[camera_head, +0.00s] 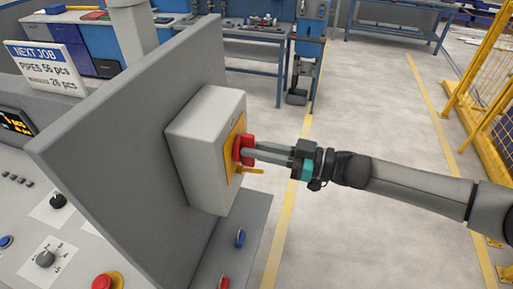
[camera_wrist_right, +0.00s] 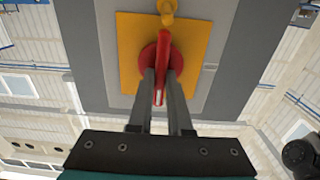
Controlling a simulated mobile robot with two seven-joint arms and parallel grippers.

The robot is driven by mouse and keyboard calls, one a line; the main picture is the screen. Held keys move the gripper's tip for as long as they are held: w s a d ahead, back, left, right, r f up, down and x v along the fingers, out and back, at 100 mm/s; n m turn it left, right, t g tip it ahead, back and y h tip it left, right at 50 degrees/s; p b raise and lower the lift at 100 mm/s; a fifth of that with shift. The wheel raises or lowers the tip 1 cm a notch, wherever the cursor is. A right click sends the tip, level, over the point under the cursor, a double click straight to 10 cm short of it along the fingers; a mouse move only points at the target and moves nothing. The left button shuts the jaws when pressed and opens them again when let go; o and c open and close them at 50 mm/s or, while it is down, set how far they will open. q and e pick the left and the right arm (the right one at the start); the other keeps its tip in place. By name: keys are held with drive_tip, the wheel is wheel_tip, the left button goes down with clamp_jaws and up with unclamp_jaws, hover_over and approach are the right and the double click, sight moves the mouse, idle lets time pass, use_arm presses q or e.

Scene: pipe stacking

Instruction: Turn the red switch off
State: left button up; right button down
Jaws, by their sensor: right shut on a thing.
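The red switch (camera_head: 243,150) is a rotary handle on a yellow plate (camera_head: 233,162) on the side of a grey box (camera_head: 203,140). The box is fixed to a grey upright panel. My right gripper (camera_head: 252,152) reaches in from the right and is shut on the red switch. In the right wrist view the red switch handle (camera_wrist_right: 162,62) stands between the two fingers of my right gripper (camera_wrist_right: 161,90). A yellow tab (camera_wrist_right: 167,10) shows at the plate's edge. My left gripper is not in view.
A grey panel (camera_head: 120,110) stands behind the box. A control desk with knobs and a red button (camera_head: 107,281) is at the lower left. A blue knob (camera_head: 240,238) sits on the ledge below the box. Workbenches stand farther back, and a yellow fence (camera_head: 490,80) is at the right.

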idle(0.3)
drive_tip(key=n, duration=0.4)
drive_tip(key=shift+s+f+n, duration=0.1)
drive_tip(key=shift+s+n, duration=0.1)
drive_tip(key=shift+n, duration=0.2)
drive_tip(key=shift+s+a+f+n+b, duration=0.15)
drive_tip(key=shift+n+b, duration=0.65)
drive_tip(key=shift+n, duration=1.35)
drive_tip(key=shift+d+f+n+b, duration=0.1)
drive_tip(key=shift+n+b, duration=0.7)
drive_tip(key=shift+n, duration=1.4)
drive_tip(key=shift+s+a+f+n+b, duration=0.15)
drive_tip(key=shift+n+b, duration=0.65)
drive_tip(key=shift+n, duration=1.35)
drive_tip(key=c, duration=0.8)
unclamp_jaws()
drive_tip(key=shift+c, duration=0.2)
